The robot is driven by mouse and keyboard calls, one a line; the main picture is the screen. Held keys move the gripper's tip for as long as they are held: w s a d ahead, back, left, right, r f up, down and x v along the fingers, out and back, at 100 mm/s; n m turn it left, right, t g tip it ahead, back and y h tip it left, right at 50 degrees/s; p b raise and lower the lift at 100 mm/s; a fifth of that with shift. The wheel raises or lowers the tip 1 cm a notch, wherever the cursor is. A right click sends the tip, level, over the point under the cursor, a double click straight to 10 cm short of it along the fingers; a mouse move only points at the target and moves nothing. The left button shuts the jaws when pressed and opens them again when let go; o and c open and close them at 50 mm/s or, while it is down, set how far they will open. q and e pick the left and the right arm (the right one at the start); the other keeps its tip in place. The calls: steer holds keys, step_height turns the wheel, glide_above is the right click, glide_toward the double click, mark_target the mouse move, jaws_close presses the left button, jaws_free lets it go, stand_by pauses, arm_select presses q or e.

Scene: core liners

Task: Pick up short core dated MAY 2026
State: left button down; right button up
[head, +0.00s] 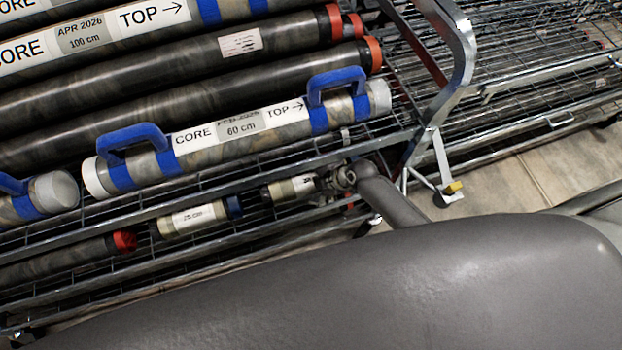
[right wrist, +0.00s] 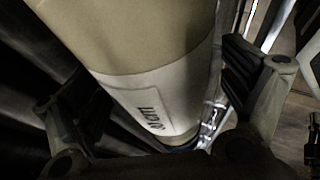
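Two short cores lie on the lower wire shelf in the head view. One short core (head: 200,218) has a pale label reading 25 cm and a blue cap. The other short core (head: 290,188) lies to its right, its right end hidden by my right gripper (head: 343,179). In the right wrist view a beige core (right wrist: 140,45) with a white label (right wrist: 160,110) and a blue end lies between the fingers of my right gripper (right wrist: 158,92). The fingers look spread, one on each side, with a gap on the left. No date is readable on these short cores. My left gripper is not in view.
A 60 cm core (head: 240,130) with blue handles lies on the shelf edge above, in front of several dark cores (head: 180,95). A metal rack post (head: 455,75) stands right of my gripper. A red-capped core (head: 70,257) lies at lower left.

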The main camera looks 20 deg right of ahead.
steer(key=c, duration=1.7)
steer(key=shift+w+r, duration=0.2)
steer(key=shift+c, duration=0.6)
steer(key=shift+r, duration=0.1)
